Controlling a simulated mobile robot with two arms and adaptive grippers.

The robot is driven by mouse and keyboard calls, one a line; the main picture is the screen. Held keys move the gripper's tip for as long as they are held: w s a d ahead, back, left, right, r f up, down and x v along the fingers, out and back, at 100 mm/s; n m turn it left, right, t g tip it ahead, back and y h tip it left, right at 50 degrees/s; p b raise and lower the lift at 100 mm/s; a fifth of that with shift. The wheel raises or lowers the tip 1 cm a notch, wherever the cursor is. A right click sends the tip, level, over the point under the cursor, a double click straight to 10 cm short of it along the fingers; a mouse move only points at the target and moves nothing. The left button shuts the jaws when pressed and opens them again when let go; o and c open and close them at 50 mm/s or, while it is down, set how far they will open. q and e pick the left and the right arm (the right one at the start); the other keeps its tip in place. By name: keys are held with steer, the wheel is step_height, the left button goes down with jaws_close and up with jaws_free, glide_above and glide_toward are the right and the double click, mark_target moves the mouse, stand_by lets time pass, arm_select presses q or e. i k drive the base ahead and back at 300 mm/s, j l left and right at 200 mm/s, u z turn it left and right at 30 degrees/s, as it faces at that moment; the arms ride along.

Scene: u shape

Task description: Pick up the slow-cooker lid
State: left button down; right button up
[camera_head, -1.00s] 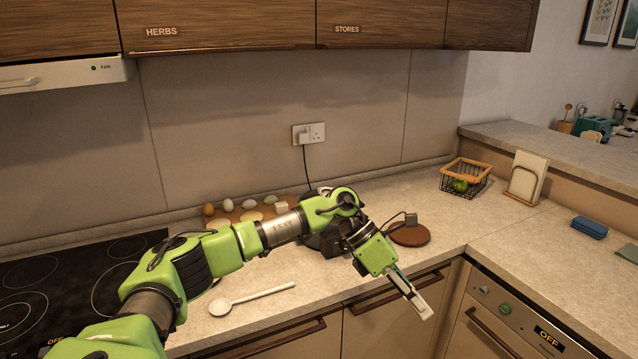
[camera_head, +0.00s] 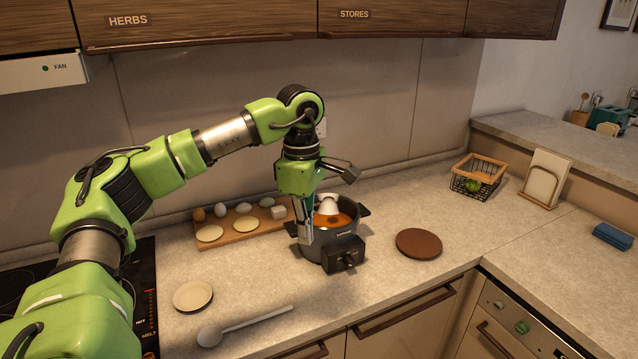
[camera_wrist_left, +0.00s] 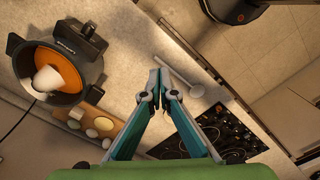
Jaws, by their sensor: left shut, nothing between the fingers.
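The dark slow cooker (camera_head: 343,258) stands on the counter without a cover, showing orange soup (camera_head: 345,220) and a white object in it. It also shows in the left wrist view (camera_wrist_left: 68,50). No lid is plainly recognisable; a flat brown disc (camera_head: 418,243) lies right of the cooker, and I cannot tell if it is the lid. My left gripper (camera_head: 306,238) points down at the cooker's left front side, shut and empty. Its fingertips meet in the left wrist view (camera_wrist_left: 158,76), apart from the cooker there. My right gripper is not in view.
A board (camera_head: 240,238) with eggs and pale discs lies behind left. A small cream dish (camera_head: 193,296) and a white spoon (camera_head: 245,325) lie in front. The black hob (camera_wrist_left: 210,135) is at left.

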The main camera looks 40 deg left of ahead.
mark_target(352, 215)
steer(key=i+j, duration=0.8)
steer(key=j, duration=0.15)
